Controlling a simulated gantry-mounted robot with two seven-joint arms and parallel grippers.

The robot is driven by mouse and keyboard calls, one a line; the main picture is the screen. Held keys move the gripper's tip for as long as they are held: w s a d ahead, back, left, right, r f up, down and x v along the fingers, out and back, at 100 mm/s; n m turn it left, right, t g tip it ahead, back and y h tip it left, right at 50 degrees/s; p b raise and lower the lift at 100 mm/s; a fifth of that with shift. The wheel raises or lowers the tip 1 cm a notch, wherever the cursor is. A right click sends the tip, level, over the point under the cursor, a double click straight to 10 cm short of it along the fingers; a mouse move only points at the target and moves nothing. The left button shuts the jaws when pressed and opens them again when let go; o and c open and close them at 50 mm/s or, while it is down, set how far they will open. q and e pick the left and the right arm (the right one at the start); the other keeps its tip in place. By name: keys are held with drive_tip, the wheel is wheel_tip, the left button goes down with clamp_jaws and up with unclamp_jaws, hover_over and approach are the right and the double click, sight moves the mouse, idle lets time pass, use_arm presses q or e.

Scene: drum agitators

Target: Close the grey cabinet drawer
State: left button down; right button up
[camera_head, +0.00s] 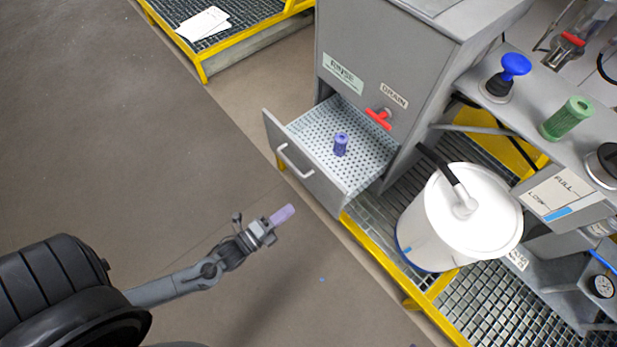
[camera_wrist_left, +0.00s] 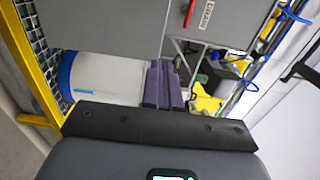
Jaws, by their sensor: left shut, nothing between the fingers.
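The grey cabinet (camera_head: 385,60) stands at the top middle of the head view. Its drawer (camera_head: 305,172) is pulled out toward the lower left, with a pale handle (camera_head: 292,160) on its front. A small purple cylinder (camera_head: 341,144) stands on the drawer's perforated floor. My left gripper (camera_head: 283,214), with purple fingers, is shut and empty. In the head view it appears below the drawer front, apart from the handle. Its shut fingers also show in the left wrist view (camera_wrist_left: 163,85), with grey panels beyond them. My right gripper is not in view.
A white lidded bucket (camera_head: 455,225) stands on the yellow-edged grating right of the drawer. A red drain valve (camera_head: 378,118) sticks out above the drawer. A shelf at the right holds a blue knob (camera_head: 515,66) and a green cylinder (camera_head: 567,117).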

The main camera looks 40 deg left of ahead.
use_arm(q)
drive_tip(key=b, duration=0.5)
approach(330, 180)
drive_tip(key=w, duration=0.3)
drive_tip(key=w+d, duration=0.1)
drive_tip(key=w, duration=0.1)
drive_tip(key=shift+w+f, duration=0.2)
drive_tip(key=shift+f, duration=0.1)
drive_tip(key=shift+w+d+r, duration=0.1)
drive_tip(key=shift+w, duration=0.6)
